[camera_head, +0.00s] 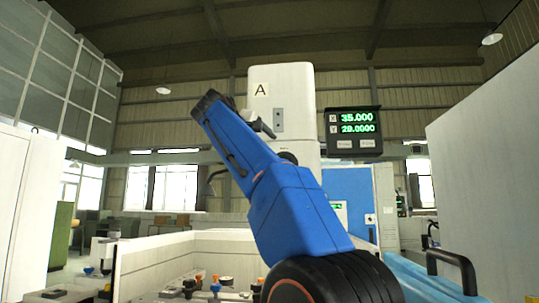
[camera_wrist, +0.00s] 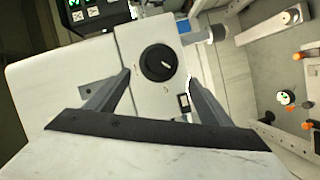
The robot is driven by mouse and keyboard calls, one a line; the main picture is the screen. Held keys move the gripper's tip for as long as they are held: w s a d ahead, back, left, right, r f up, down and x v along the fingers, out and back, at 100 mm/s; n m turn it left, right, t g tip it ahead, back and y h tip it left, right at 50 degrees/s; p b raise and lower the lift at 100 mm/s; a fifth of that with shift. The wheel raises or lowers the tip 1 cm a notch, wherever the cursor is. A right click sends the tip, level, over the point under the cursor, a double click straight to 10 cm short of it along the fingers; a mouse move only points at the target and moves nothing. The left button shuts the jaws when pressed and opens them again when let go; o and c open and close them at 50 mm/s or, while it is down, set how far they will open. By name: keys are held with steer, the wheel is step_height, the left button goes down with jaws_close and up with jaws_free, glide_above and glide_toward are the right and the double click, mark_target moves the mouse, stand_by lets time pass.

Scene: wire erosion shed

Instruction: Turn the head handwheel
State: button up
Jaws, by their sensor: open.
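The head handwheel is a round black knob (camera_wrist: 157,63) with a pale pointer mark, on the white face of the machine head (camera_wrist: 95,62) in the wrist view. My gripper (camera_wrist: 158,79) is open, its two grey fingers reaching toward that face, one on each side of the knob in the picture. Nothing is between the fingers that I can see held; whether the tips reach the knob's depth I cannot tell. In the head view the white machine head (camera_head: 295,85), labelled A, stands behind my blue arm, which hides much of its lower front.
A readout (camera_head: 352,131) beside the head shows 35.000 and 20.0000. A pale-walled work tank (camera_head: 200,245) with small clamps lies below. A white cabinet (camera_head: 485,150) stands at the right. A grey cylindrical part (camera_wrist: 196,35) juts near the knob.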

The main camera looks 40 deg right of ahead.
steer(key=shift+v, duration=1.1)
step_height(320, 180, down, 7)
steer(key=s+d+n+t+h, duration=0.1)
steer(key=d+n+t+h, duration=0.2)
steer(key=n, duration=1.2)
steer(key=shift+h, duration=0.6)
steer(key=x, duration=1.6)
steer(key=shift+w+a+r, duration=0.1)
steer(key=shift+w+a, duration=0.15)
steer(key=shift+w, duration=0.1)
steer(key=shift+c, duration=0.3)
steer(key=c, duration=1)
